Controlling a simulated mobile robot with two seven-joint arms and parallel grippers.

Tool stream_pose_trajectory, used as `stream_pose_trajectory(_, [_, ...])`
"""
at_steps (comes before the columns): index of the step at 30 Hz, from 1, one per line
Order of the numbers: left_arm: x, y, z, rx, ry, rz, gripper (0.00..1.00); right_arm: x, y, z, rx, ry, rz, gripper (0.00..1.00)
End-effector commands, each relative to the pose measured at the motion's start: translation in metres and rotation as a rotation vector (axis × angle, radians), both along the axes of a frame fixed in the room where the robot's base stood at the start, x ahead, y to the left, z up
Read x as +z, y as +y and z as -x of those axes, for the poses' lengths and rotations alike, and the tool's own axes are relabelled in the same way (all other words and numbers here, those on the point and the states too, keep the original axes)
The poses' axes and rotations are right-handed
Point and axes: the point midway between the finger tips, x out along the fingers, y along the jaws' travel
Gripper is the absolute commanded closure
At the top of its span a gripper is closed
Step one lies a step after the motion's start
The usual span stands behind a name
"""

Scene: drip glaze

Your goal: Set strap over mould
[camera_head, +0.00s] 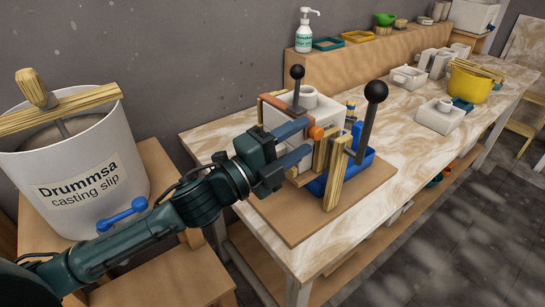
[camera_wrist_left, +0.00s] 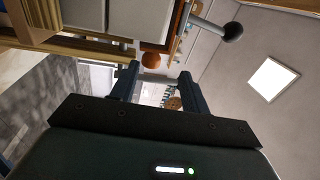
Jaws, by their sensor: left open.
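The white plaster mould (camera_head: 318,107) stands in a wooden frame on a board on the table; my left gripper hides part of it. A reddish-brown strap (camera_head: 285,104) runs along its top near a black-knobbed lever (camera_head: 297,72). In the left wrist view the strap (camera_wrist_left: 178,22) is at the top. My left gripper (camera_head: 309,137) is open, its blue fingers in front of the mould. An orange ball (camera_head: 316,132) is at the fingertips; in the left wrist view the ball (camera_wrist_left: 151,61) appears between the tips, and I cannot tell whether they touch it. My right gripper is not in view.
A larger black-knobbed lever (camera_head: 376,91) rises just right of my gripper, beside wooden posts (camera_head: 336,177) and a blue tray (camera_head: 362,165). A slip bucket (camera_head: 90,170) stands at left. A yellow bucket (camera_head: 470,84) and more moulds (camera_head: 439,116) are farther right.

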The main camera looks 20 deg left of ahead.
Motion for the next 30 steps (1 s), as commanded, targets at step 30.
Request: stream_pose_trajectory(30, [-0.010, 0.038, 0.048, -0.001, -0.001, -0.001, 0.54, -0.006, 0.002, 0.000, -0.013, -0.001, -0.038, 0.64])
